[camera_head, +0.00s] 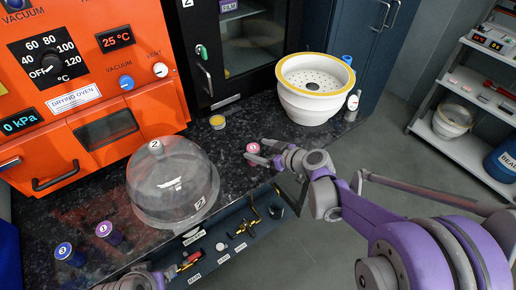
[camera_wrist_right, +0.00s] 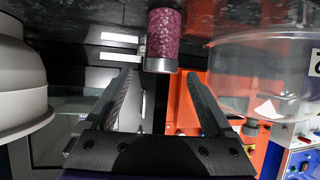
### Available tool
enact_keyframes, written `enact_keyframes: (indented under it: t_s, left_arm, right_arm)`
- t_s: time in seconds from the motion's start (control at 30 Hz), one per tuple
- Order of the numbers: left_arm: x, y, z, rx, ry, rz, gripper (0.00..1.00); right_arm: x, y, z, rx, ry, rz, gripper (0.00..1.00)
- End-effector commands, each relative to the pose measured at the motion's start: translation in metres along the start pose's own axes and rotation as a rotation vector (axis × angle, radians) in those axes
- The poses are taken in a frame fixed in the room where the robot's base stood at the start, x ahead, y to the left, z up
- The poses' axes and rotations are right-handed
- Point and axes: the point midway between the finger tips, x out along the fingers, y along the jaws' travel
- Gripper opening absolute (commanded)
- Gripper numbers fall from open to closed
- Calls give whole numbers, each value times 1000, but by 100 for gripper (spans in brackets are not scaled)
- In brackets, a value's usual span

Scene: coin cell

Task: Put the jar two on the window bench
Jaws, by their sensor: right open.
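A small jar with a pink lid (camera_head: 253,148) stands upright on the dark speckled counter; its lid number is too small to read surely. In the right wrist view, upside down, it is a jar of purple-pink grains (camera_wrist_right: 166,30) with a silvery rim. My right gripper (camera_head: 257,151) is open; its fingers point at the jar, which shows between and beyond the fingertips in the wrist view (camera_wrist_right: 161,82). Other small jars have a purple lid (camera_head: 104,228), a blue lid (camera_head: 64,250) and a yellow lid (camera_head: 217,121). No window bench can be made out.
A clear dome (camera_head: 172,185) stands left of the pink-lidded jar. A white pot with a perforated top (camera_head: 315,90) stands to the right. The orange oven (camera_head: 80,80) backs the counter. An open drawer with tools (camera_head: 235,232) lies in front. Shelves (camera_head: 470,150) stand far right.

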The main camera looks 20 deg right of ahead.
Motion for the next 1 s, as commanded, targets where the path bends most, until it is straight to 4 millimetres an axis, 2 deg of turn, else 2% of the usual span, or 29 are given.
enact_keyframes:
  t_s: [0.2, 0.4, 0.57, 0.67, 0.77, 0.87, 0.9, 1.0]
  left_arm:
    - [-5, 0, -3, 0, 2, 0, 76]
    - [-10, 0, -6, 0, 3, 0, 76]
    - [-11, 0, -7, 0, 4, 0, 76]
    - [-12, 0, -7, 0, 4, 0, 76]
    - [-12, 0, -7, 0, 4, 0, 76]
    - [-12, 0, -7, 0, 4, 0, 76]
    - [-12, 0, -7, 0, 4, 0, 76]
    - [-12, 0, -7, 0, 4, 0, 76]
  right_arm:
    - [-48, 1, -1, 2, 0, 6, 87]
    - [-86, 1, 0, 2, 0, 5, 87]
    - [-104, 0, 0, 1, 0, 3, 87]
    - [-109, -7, 2, 14, -22, -5, 87]
    - [-112, -33, 14, 68, -111, -26, 87]
    - [-123, -72, 38, 159, -271, -26, 87]
    - [-130, -87, 50, 196, -342, -10, 87]
    - [-153, -114, 79, 278, -497, 71, 87]
